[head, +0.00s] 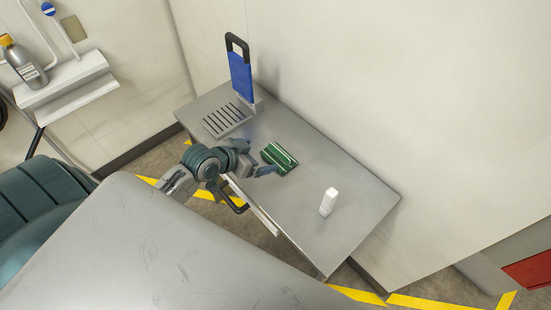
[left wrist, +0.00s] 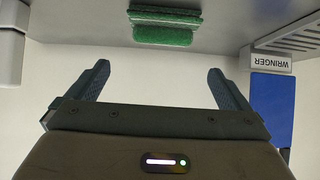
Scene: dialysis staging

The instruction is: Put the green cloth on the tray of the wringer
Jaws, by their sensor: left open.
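The green cloth (head: 285,153), folded and with pale stripes, lies on the metal table right of the wringer. It also shows at the top of the left wrist view (left wrist: 163,36). The wringer has an upright blue board (head: 241,76) with a black handle, and a flat slotted tray (head: 227,121) at its foot, which looks empty. In the left wrist view, its blue board (left wrist: 272,108) and WRINGER label are at the right. My left gripper (head: 268,170) is open and empty beside the cloth's near left edge; its fingers (left wrist: 159,70) are apart with nothing between them. My right gripper is out of view.
A small white bottle (head: 328,202) stands on the metal table (head: 345,180), right of the cloth. A wall runs along the table's far side. A grey bottle (head: 22,62) stands on a white shelf at left.

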